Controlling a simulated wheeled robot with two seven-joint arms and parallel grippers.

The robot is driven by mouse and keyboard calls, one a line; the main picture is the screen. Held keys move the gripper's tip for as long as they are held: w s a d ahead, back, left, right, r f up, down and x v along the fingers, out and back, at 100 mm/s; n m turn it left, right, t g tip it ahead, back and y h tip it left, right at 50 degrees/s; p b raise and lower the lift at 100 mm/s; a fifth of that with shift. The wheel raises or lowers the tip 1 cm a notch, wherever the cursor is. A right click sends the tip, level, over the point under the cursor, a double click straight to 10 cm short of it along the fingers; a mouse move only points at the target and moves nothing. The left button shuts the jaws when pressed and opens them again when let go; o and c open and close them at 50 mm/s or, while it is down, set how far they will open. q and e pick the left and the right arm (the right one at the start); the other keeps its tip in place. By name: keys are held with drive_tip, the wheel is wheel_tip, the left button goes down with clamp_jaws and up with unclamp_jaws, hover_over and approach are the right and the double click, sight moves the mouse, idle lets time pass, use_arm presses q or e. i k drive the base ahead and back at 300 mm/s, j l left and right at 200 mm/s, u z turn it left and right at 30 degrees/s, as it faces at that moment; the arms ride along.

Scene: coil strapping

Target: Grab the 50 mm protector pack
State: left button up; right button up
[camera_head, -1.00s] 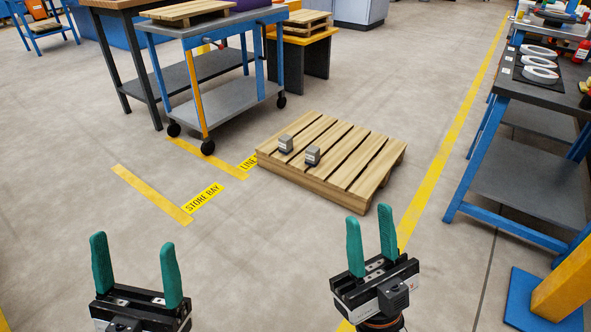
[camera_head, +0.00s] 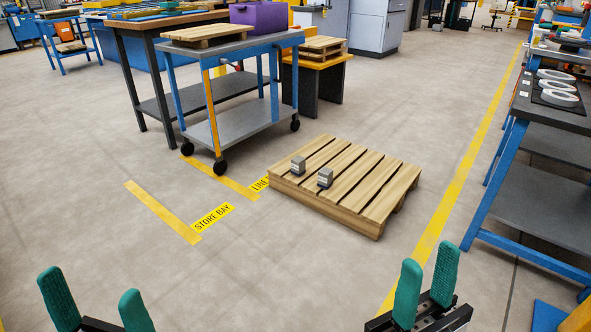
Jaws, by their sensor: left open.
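No thing in view can be made out for certain as the 50 mm protector pack. Several white rings (camera_head: 558,86) lie on a dark mat on the right bench (camera_head: 553,113), too small to read any marking. Two small grey blocks, one (camera_head: 298,166) left of the other (camera_head: 325,178), sit on a wooden pallet (camera_head: 375,192) on the floor. My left gripper (camera_head: 92,293) is open and empty at the bottom left. My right gripper (camera_head: 428,272) has its green fingers apart, with nothing between them, at the bottom right. Both are in front of the pallet, apart from everything.
A blue wheeled cart (camera_head: 232,122) carrying a small pallet (camera_head: 205,33) and a purple bin (camera_head: 256,15) stands at the back left. A yellow-topped stand (camera_head: 318,62) is beside it. Yellow floor lines and a STORE BAY label (camera_head: 212,218) mark the floor. The floor around the pallet is clear.

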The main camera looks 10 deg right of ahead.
sight(325, 175)
drive_tip(key=l+u, duration=0.1)
drive_tip(key=u, duration=3.9)
drive_tip(key=z, duration=4.4)
drive_tip(key=i+l, duration=0.1)
drive_tip(key=i, duration=0.4)
